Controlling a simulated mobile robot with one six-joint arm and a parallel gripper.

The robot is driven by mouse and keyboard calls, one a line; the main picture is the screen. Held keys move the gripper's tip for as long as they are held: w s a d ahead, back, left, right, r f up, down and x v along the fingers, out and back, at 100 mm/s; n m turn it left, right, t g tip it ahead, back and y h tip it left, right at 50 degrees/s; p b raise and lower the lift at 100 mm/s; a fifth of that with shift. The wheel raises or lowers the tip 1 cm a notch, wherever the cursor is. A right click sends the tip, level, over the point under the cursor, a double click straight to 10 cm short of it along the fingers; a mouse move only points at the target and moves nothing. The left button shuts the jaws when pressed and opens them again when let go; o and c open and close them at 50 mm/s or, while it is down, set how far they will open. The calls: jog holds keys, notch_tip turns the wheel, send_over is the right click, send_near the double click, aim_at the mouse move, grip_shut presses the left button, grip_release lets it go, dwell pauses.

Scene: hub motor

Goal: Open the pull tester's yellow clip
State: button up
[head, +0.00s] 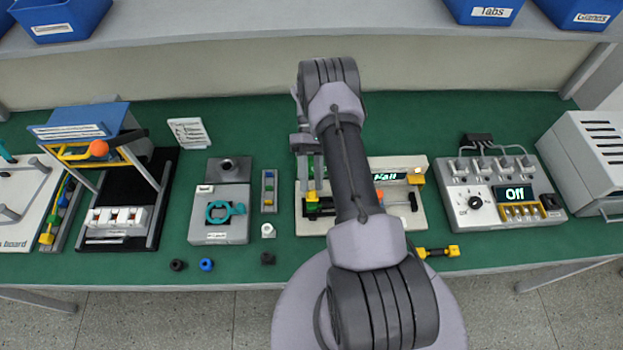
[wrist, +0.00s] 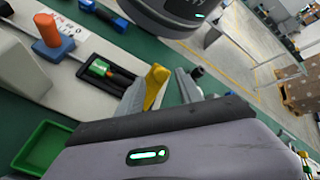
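The pull tester (head: 343,222) is a pale flat bench device with a lit display, partly hidden behind my arm in the head view. Its yellow clip (head: 312,196) shows at the left end. In the wrist view the yellow clip (wrist: 156,86) stands up beside a dark recess holding a green and black piece (wrist: 101,68). My gripper (head: 309,178) points down over this left end. In the wrist view a grey finger-like part shows on each side of the clip, with a gap on the right, so my gripper (wrist: 160,92) looks open. Contact with the clip cannot be told.
An orange knob (wrist: 47,30) stands on the tester. A small parts tray (head: 269,190) and a grey box with a teal ring (head: 220,230) lie to the left. A meter box reading "Off" (head: 480,216) stands right. A yellow-ended tool (head: 438,252) lies near the front edge.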

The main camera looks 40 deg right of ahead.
jog(key=v, duration=0.7)
jog(key=shift+w, duration=0.2)
jog(key=shift+d, duration=0.15)
